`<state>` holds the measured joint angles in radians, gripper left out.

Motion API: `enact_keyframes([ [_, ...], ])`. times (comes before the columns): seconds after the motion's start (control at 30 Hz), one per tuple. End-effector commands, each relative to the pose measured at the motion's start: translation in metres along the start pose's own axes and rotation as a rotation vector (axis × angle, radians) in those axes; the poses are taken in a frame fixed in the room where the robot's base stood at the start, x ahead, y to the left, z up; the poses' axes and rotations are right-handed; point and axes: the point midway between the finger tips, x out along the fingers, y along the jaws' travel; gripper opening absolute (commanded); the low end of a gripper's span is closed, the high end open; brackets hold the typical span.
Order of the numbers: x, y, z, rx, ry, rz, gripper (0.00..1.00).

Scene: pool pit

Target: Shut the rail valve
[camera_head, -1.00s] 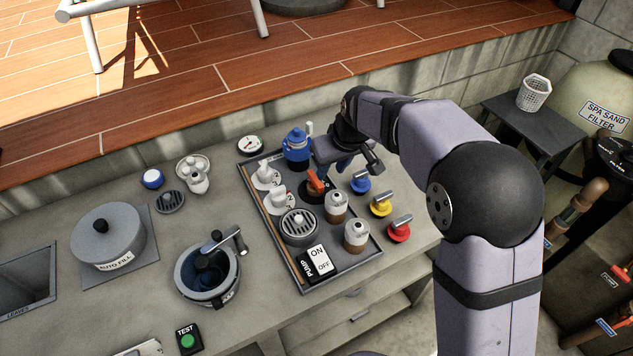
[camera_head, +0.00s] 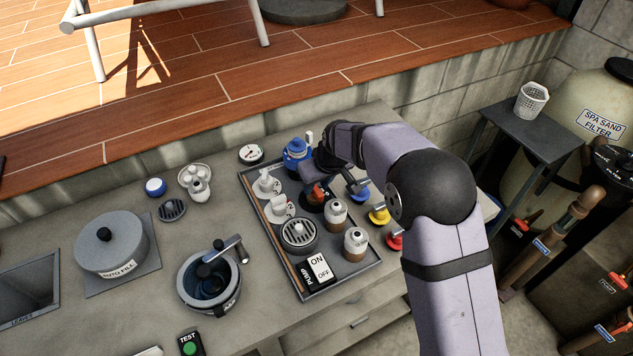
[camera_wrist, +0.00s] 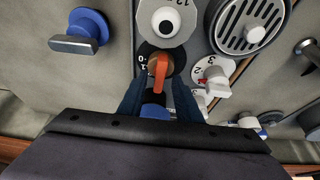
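An orange-red handle (camera_wrist: 160,68) stands on a round black disc marked 0 and 1 in the wrist view. It looks like a small turn valve, but I see no readable "rail" label on it. The same handle (camera_head: 317,192) shows in the head view on the dark tray (camera_head: 345,283). My gripper (camera_wrist: 158,88) is open, its two dark blue fingers apart on either side of the handle's near end. I cannot tell whether they touch it. In the head view my wrist hides most of the fingers.
White numbered dials (camera_head: 266,184), grey-and-brown knobs (camera_head: 336,213), a round grille (camera_head: 299,235) and a blue pot (camera_head: 296,152) crowd the handle. Blue, yellow (camera_head: 379,215) and red (camera_head: 395,240) lever valves line the tray's right side. An ON/OFF switch (camera_head: 318,270) lies at the front.

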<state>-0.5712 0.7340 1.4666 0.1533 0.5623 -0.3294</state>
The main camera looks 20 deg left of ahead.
Motion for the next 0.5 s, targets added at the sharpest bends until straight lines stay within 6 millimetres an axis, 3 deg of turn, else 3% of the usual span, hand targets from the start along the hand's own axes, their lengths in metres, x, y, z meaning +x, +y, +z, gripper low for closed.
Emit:
enact_keyframes([
  [0.43,0.0077,0.0,-0.0001,0.0,0.001,0.0,0.31],
  [0.5,0.0076,0.0,0.0,0.0,0.001,0.0,0.14],
])
